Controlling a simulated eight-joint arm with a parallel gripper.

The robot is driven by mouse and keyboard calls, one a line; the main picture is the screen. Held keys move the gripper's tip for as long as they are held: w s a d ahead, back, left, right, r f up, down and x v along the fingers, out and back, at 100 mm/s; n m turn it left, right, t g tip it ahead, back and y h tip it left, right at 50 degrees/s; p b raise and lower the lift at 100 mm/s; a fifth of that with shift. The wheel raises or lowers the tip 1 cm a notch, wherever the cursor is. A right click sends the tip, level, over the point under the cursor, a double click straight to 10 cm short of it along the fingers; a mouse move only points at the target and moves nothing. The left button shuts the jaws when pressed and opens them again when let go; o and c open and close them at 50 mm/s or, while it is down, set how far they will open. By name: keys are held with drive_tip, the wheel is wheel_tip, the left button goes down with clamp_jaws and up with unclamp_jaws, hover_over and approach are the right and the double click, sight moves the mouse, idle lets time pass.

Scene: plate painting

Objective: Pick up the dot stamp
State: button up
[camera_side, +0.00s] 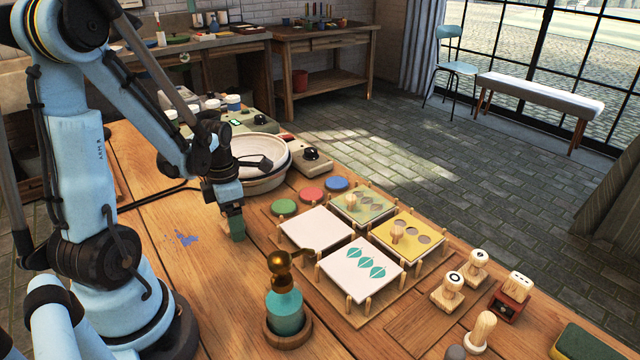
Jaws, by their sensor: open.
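My gripper (237,230) hangs low over the left part of the wooden table, its dark green fingers pointing down. It is open, with no stamp seen between the fingers, and is well left of the stamps. Several wooden-handled stamps stand at the table's right. One has a dark ring mark on its top (448,292); another with a small dark mark (473,266) stands behind it. A third stamp with small dash-like marks (517,284) rests on a red pad box (506,310). Which one is the dot stamp I cannot tell for sure.
A rack holds several square plates, including a white one with teal shapes (362,272) and a yellow one (407,242). A teal bottle with a brass top (285,312) stands in front. A plain-topped wooden piece (482,333) is front right.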

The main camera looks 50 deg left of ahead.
drive_tip(key=c, duration=1.3)
drive_tip(key=shift+o, duration=0.2)
drive_tip(key=shift+r, duration=0.1)
drive_tip(key=shift+r, duration=0.8)
wheel_tip(320, 180, up, 2)
drive_tip(key=shift+r, duration=0.2)
drive_tip(key=w+d+r, duration=0.1)
drive_tip(key=d+r, duration=0.5)
drive_tip(key=d, duration=0.5)
drive_tip(key=shift+d+r, duration=0.35)
drive_tip(key=shift+r, duration=0.05)
